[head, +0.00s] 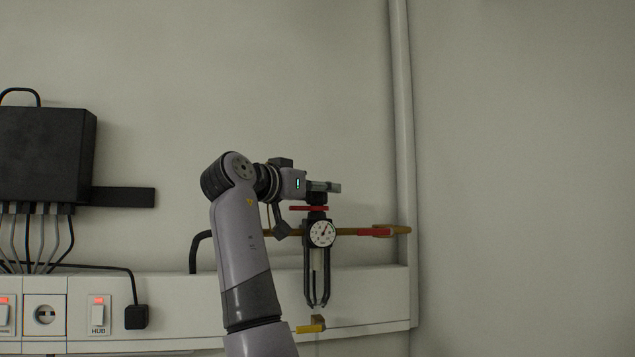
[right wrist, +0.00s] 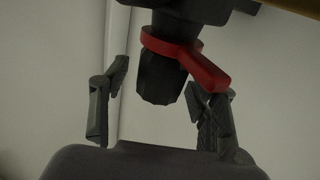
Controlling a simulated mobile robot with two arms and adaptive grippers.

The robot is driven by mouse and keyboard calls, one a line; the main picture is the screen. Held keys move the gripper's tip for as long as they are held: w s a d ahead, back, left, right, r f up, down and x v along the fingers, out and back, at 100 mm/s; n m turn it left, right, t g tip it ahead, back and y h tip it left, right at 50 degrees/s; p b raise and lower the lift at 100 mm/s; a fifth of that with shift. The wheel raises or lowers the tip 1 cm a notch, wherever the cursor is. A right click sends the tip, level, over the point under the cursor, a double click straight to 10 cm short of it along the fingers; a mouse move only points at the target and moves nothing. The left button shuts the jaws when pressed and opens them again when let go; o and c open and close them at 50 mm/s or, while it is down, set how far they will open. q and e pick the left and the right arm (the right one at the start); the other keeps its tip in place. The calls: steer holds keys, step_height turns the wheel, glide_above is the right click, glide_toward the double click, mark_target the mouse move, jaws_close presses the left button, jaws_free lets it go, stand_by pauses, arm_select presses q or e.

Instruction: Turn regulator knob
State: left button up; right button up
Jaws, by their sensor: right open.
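The regulator (head: 320,250) is mounted on the wall pipe, with a round white gauge (head: 322,233) on its front. Its black knob (head: 317,198) is at the top, and a red lever (head: 309,208) sits just below the knob. My right gripper (head: 325,187) is at the knob's top. In the right wrist view, the open right gripper (right wrist: 158,82) has one finger on each side of the black knob (right wrist: 160,78). There is a clear gap on the left; the right fingertip is close to the red lever (right wrist: 190,62), and contact cannot be told. My left gripper is out of view.
A brass-coloured pipe (head: 350,232) with a red handle (head: 374,232) runs right of the regulator. A white wall duct (head: 375,300) carries switches and a socket. A black box (head: 45,155) with cables hangs at left. The wall at right is bare.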

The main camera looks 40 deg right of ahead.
steer(key=shift+d, duration=0.25)
steer(key=shift+a, duration=0.1)
steer(key=shift+a, duration=0.1)
steer(key=shift+c, duration=0.6)
steer(key=c, duration=1.1)
steer(key=shift+n+t, duration=0.3)
steer(key=shift+t, duration=0.2)
